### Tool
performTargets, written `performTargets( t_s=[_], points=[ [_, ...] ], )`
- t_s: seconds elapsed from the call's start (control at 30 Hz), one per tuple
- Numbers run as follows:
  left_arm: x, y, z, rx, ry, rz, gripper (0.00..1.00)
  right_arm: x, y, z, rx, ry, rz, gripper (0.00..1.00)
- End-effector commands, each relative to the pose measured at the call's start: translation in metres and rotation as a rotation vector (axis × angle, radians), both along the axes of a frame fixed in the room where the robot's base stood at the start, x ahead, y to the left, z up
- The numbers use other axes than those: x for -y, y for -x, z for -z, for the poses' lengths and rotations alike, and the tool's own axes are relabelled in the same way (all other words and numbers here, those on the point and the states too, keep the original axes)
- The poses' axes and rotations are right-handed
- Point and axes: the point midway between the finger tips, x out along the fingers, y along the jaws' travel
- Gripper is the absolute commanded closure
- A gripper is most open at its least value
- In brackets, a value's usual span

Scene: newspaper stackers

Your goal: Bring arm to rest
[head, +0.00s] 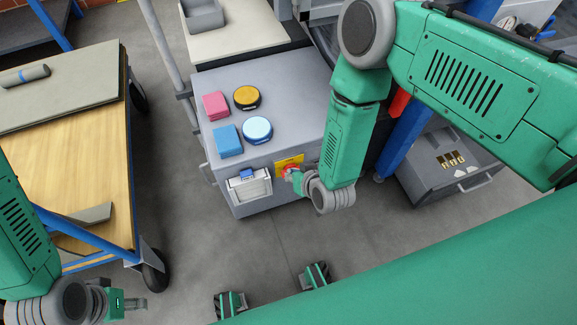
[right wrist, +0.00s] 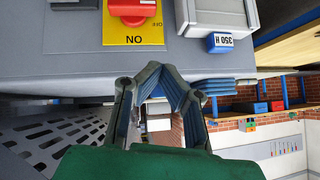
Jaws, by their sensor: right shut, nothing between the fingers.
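My right arm (head: 340,140) reaches down in front of a grey cabinet. Its wrist sits near the yellow plate with a red switch (right wrist: 132,8) on the cabinet front. In the right wrist view my right gripper (right wrist: 166,72) is shut and empty, its fingertips together below the yellow plate and apart from the switch. In the head view the wrist and switch overlap, so the fingertips are hard to make out. My left gripper (head: 128,304) is at the lower left, beside the cart; its fingers are too small to read.
The grey cabinet (head: 290,95) carries pink (head: 215,105) and blue (head: 227,140) square pads and yellow (head: 247,97) and light-blue (head: 257,130) round ones. A wooden cart (head: 100,150) stands left; a grey box (head: 430,180) and blue post (head: 405,135) stand right. Floor between cart and cabinet is clear.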

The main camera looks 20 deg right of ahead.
Motion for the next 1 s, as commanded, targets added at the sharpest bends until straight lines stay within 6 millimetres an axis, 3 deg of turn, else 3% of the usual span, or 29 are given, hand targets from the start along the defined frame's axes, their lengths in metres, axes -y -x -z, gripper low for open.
performTargets(
  t_s=[0.2, 0.8, 0.87, 0.97, 1.0],
  points=[
    [0.0, 0.0, -0.004, -0.001, 0.0, 0.0, 0.6, 0.0, 0.01, -0.011, 0.0, 0.001, -0.001, 1.0],
    [0.0, 0.001, -0.004, -0.001, 0.0, 0.0, 0.6, 0.002, 0.013, -0.011, -0.008, 0.004, -0.002, 1.0],
    [0.0, 0.001, -0.004, -0.001, 0.0, 0.0, 0.6, 0.008, 0.021, -0.013, -0.036, 0.017, -0.011, 1.0],
    [0.0, 0.001, -0.004, -0.001, 0.0, 0.0, 0.6, 0.031, 0.054, -0.018, -0.153, 0.067, -0.041, 1.0],
    [0.0, 0.001, -0.004, -0.001, 0.0, 0.0, 0.6, 0.044, 0.073, -0.023, -0.217, 0.092, -0.055, 1.0]
  ],
)
